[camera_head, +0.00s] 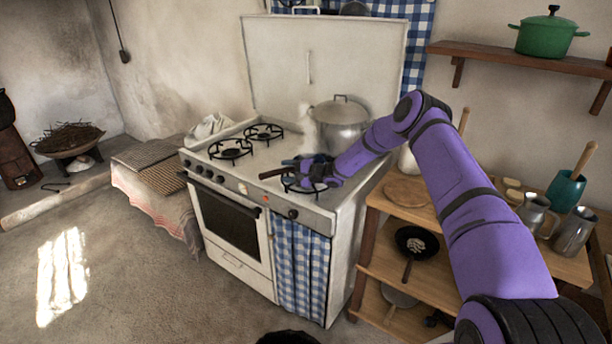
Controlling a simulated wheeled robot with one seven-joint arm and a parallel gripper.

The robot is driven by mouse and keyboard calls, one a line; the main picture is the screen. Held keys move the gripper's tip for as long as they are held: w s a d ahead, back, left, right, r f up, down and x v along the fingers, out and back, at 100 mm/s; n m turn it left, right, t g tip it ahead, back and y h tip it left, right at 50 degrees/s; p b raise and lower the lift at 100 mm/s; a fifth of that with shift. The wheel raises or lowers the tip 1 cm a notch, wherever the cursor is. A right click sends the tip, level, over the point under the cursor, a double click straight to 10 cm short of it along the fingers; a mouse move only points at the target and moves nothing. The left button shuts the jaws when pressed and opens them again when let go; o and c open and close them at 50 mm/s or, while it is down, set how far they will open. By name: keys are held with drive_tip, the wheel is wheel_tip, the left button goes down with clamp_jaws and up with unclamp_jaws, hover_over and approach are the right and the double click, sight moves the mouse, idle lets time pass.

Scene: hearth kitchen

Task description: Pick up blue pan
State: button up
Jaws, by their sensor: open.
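A small blue pan (292,161) sits on the front right burner of the white stove (230,215). Its dark brown handle (271,174) points left toward the front of the stove. My purple arm reaches in from the right, and my gripper (307,175) is at the pan, low over the burner. My gripper is open. It hides much of the pan, and I cannot tell whether the fingers touch it or stand around it.
A large lidded metal pot (340,122) stands just behind my gripper on the stove. The two left burners (264,132) are empty. A wooden shelf unit (378,262) with jugs and pans stands to the right. A green pot (548,34) sits on the wall shelf.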

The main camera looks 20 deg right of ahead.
drive_tip(key=shift+x, duration=0.8)
drive_tip(key=shift+f, duration=0.1)
clamp_jaws()
drive_tip(key=shift+r, duration=0.2)
drive_tip(key=shift+r, duration=1.45)
drive_tip(key=shift+s+r, duration=0.1)
drive_tip(key=shift+r, duration=0.15)
drive_tip(key=s+d, duration=0.1)
drive_tip(key=s, duration=0.6)
drive_tip(key=s+d+r, duration=0.1)
drive_tip(key=s+d, duration=0.1)
drive_tip(key=s, duration=0.6)
drive_tip(key=shift+d+r, duration=0.15)
drive_tip(key=shift+d, duration=0.15)
drive_tip(key=shift+s, duration=0.15)
idle(1.2)
